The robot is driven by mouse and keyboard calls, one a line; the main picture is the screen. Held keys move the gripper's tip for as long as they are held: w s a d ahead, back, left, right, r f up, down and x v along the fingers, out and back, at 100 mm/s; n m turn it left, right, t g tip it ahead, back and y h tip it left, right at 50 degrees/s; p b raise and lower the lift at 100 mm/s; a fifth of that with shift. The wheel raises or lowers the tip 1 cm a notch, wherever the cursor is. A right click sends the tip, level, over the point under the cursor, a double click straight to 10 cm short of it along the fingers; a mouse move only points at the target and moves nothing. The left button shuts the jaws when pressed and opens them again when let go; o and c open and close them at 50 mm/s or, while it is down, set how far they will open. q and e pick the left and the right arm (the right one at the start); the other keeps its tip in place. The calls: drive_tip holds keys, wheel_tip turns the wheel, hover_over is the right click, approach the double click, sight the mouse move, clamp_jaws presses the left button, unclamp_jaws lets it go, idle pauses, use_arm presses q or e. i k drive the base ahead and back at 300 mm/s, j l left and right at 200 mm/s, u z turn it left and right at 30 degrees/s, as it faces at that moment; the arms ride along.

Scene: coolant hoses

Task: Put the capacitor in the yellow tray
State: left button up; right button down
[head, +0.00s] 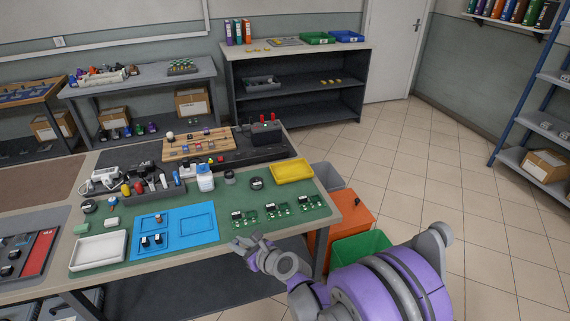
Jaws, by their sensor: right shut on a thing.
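My right gripper (250,247) is at the front edge of the workbench, beside the green circuit boards. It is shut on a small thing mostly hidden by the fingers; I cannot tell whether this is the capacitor. The yellow tray (292,172) lies at the back right of the green mat, apart from the gripper, and looks empty. Two small dark parts (152,240) stand in the front left area of the blue tray (190,223), and a small brown part (158,218) stands behind them. My left gripper is not in view.
Several green circuit boards (278,209) lie between my gripper and the yellow tray. A white tray (98,252) is at left.

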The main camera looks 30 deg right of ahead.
sight(291, 172)
drive_tip(key=i+l, duration=0.25)
drive_tip(key=l, duration=0.15)
drive_tip(key=i+l, duration=0.25)
drive_tip(key=l, duration=0.15)
drive_tip(key=i+l, duration=0.55)
drive_tip(key=l, duration=0.3)
drive_tip(key=j+u, duration=0.05)
